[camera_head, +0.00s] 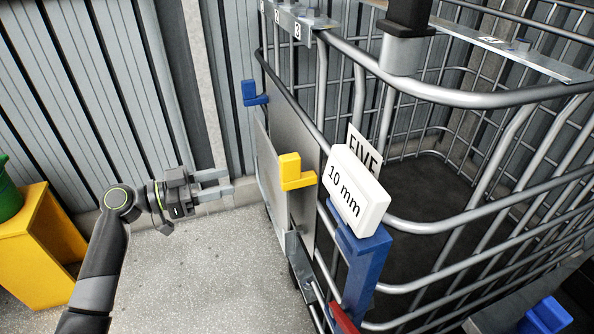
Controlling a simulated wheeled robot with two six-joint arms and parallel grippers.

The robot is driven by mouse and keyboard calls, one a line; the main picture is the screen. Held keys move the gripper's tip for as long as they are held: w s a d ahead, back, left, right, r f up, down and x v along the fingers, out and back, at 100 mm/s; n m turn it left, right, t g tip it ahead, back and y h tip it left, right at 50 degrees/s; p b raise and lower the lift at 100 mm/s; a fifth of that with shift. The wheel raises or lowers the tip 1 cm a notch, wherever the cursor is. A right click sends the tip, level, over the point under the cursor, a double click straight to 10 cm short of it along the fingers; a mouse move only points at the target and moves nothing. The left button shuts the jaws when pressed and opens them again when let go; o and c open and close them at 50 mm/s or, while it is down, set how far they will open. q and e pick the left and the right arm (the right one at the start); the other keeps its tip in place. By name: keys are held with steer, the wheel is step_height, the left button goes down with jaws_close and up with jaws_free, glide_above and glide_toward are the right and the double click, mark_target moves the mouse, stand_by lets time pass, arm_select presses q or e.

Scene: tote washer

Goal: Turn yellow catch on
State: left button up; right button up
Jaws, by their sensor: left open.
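The yellow catch (293,172) is an L-shaped piece on a grey panel (277,105) at the side of a wire cage. Its one arm stands up and its short arm points right. My left gripper (222,184) is open and empty, left of the yellow catch and apart from it, with its fingers pointing right toward the panel. A similar blue catch (252,94) sits farther back on the same side of the cage. My right gripper does not show.
The wire cage (435,97) fills the right side. A white "10 mm" block (357,188) sits atop a blue post (359,265) right of the yellow catch. A yellow box (38,250) with a green object (9,190) stands at left. Grey floor (205,275) is clear.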

arm_select(q)
steer(key=r, duration=0.1)
steer(key=p, duration=0.3)
glide_toward(298, 162)
steer(key=shift+m, duration=0.4)
steer(key=x, duration=0.6)
steer(key=w+f+x, duration=0.1)
steer(key=x, duration=0.3)
steer(key=shift+w+a, duration=0.1)
steer(key=shift+a, duration=0.1)
steer(key=shift+w+d+f, duration=0.1)
steer(key=shift+d, duration=0.15)
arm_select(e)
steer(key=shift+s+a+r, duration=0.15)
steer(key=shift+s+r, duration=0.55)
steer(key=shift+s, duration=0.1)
arm_select(q)
steer(key=c, duration=0.8)
jaws_close()
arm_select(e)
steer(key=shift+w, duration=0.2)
